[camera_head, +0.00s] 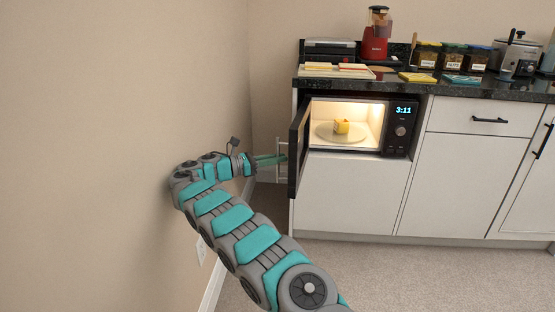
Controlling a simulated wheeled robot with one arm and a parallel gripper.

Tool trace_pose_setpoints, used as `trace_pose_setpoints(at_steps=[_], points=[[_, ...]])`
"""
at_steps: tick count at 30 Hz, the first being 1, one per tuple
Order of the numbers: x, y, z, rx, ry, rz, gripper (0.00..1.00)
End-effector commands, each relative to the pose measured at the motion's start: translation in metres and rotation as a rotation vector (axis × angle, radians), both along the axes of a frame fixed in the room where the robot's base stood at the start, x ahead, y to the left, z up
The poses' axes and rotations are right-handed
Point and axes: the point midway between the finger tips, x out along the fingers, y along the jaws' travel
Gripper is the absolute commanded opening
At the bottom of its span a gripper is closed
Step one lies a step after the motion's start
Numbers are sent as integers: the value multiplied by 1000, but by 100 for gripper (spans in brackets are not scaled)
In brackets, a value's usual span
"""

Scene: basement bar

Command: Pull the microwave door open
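The microwave (396,153) is built into the white cabinet under the counter, with its light on and 3:11 on its display. Its door (299,148) is swung wide open to the left, seen nearly edge-on. The door's pale handle (279,160) shows on the door's left side. Inside, a small yellow item (341,127) sits on the round turntable (322,132). My gripper (276,160) reaches from the left, its teal fingers at the handle. The fingertips are small and partly overlap the handle, so I cannot tell whether they are closed on it.
A beige wall (120,120) stands close along the left side of my arm. The dark counter (440,88) above holds a red blender (375,38), several jars and a slow cooker (515,55). Carpeted floor (420,270) lies clear in front of the cabinets.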

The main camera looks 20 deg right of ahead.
Motion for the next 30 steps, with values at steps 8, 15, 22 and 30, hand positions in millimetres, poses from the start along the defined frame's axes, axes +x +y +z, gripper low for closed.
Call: trace_pose_setpoints(at_steps=[8,15,22,30], points=[[0,-1,0,0,-1,0,43],[0,-1,0,0,-1,0,45],[0,0,15,1,-3,0,45],[-7,1,36,-2,2,2,45]])
